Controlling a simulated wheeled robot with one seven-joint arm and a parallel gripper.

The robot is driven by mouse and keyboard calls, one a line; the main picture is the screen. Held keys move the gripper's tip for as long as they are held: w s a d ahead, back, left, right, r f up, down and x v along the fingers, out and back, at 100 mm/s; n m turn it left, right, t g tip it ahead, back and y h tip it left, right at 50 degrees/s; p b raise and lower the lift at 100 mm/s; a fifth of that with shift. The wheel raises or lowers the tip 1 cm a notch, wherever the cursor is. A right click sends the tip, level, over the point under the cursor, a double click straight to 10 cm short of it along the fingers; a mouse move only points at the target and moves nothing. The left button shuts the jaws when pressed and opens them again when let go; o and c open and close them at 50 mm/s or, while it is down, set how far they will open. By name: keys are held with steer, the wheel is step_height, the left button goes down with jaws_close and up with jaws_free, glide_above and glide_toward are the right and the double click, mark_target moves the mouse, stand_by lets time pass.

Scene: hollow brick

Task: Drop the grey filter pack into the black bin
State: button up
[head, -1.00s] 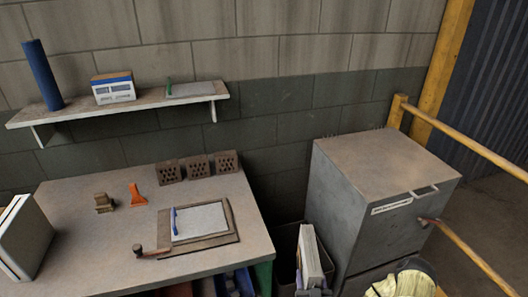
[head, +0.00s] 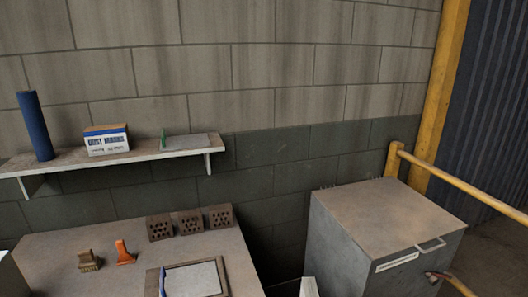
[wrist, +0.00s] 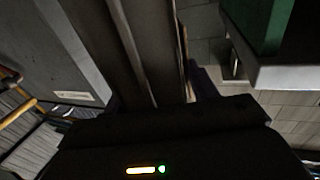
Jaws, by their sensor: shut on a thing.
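The grey filter pack (head: 309,287) shows only as a pale upper tip at the bottom edge of the head view. Beside it, a small part of the black bin (head: 284,289) shows between the workbench and the grey cabinet. In the wrist view my gripper (wrist: 165,125) is a dark shape across the bottom, shut on the pack. The long grey slab above it appears to be the filter pack (wrist: 155,40). My fingertips are hidden, and the head view does not show the gripper. I cannot tell how far the pack is inside the bin.
The grey cabinet (head: 385,225) stands right of the bin, with a yellow rail (head: 460,185) beyond. The workbench (head: 120,240) at left holds three hollow bricks (head: 190,222), an orange object (head: 124,252) and a clipboard (head: 195,280). A shelf (head: 110,160) hangs above.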

steer(key=shift+n+y, duration=0.4)
steer(key=w+f+b, duration=0.2)
steer(key=b, duration=0.1)
steer(key=w+f+b, duration=0.2)
steer(key=w+b, duration=0.1)
steer(key=w+d+f+b, duration=0.1)
steer(key=w+f+b, duration=0.1)
steer(key=b, duration=0.1)
steer(key=shift+w+f+b, duration=0.15)
steer(key=shift+f+b, duration=0.1)
steer(key=shift+b, duration=0.1)
steer(key=w+f+b, duration=0.1)
steer(key=w+b, duration=0.1)
steer(key=b, duration=0.1)
steer(key=w+f+b, duration=0.1)
steer(key=w+b, duration=0.2)
steer(key=w+f+b, duration=0.1)
steer(key=w+b, duration=0.1)
steer(key=b, duration=0.2)
steer(key=shift+w, duration=0.2)
steer(key=shift+w+d+b, duration=0.15)
steer(key=shift+w+b, duration=0.6)
steer(key=shift+b, duration=0.5)
steer(key=w+b, duration=0.1)
steer(key=b, duration=0.1)
steer(key=w+b, duration=0.1)
steer(key=b, duration=0.1)
steer(key=w+a+r+b, duration=0.1)
steer(key=b, duration=0.1)
steer(key=shift+w, duration=0.35)
